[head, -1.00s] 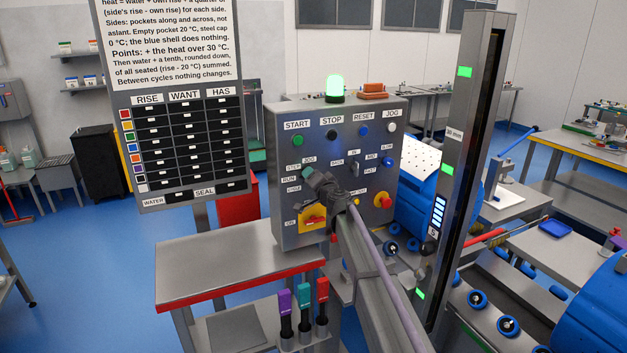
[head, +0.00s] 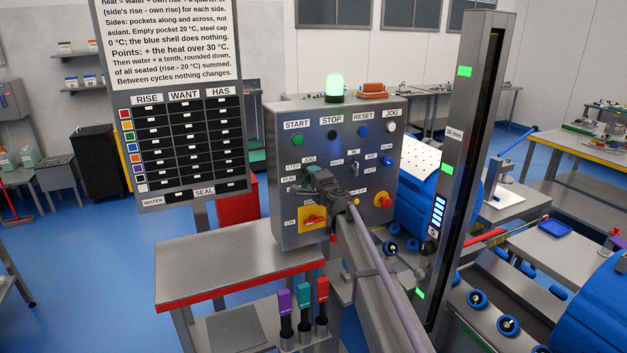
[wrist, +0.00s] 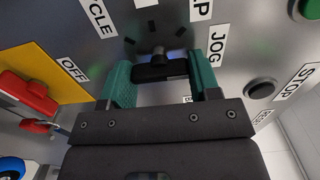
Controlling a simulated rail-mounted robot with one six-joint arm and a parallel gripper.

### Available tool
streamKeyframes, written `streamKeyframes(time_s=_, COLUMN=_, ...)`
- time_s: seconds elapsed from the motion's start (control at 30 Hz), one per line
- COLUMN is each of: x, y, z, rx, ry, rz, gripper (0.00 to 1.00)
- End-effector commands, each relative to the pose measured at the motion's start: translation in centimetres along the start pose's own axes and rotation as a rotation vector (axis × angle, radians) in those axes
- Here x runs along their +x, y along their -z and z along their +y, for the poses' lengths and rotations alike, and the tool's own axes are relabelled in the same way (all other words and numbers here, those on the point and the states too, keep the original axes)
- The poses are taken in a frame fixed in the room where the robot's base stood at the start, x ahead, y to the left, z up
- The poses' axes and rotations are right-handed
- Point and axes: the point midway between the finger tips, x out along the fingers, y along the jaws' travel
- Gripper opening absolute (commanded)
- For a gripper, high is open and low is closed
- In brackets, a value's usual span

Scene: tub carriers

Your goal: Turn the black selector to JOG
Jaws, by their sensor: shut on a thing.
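The black selector (wrist: 158,72) shows in the wrist view between the two green fingers of my gripper (wrist: 160,84). The fingers are shut on its bar, one at each end. The JOG label (wrist: 217,43) is just right of the right finger, with part of the STEP label above it. The CYCLE label (wrist: 98,18) is at upper left. In the head view my gripper (head: 316,180) is at the grey panel (head: 283,225), just below the JOG label (head: 309,160), and hides the selector there. I cannot tell which label the selector points at.
A yellow switch plate with a red handle (head: 313,219) is below my gripper. Green START (head: 298,140), black STOP (head: 331,134) and blue RESET (head: 363,132) buttons sit above. A red mushroom knob (head: 384,201) is at right. A grey column (head: 470,130) stands right of the panel.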

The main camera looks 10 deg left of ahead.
Motion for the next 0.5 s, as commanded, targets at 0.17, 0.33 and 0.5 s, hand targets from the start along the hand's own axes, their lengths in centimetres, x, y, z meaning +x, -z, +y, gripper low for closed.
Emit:
streamKeyframes(time_s=0.17, x=-0.06, y=-0.01, z=0.03, rx=0.013, ry=0.0, rz=0.0, gripper=0.33)
streamKeyframes(time_s=0.33, x=-0.06, y=-0.01, z=0.03, rx=0.014, ry=0.0, rz=0.0, gripper=0.33)
streamKeyframes(time_s=0.5, x=-0.06, y=-0.01, z=0.03, rx=0.014, ry=0.0, rz=0.0, gripper=0.6)
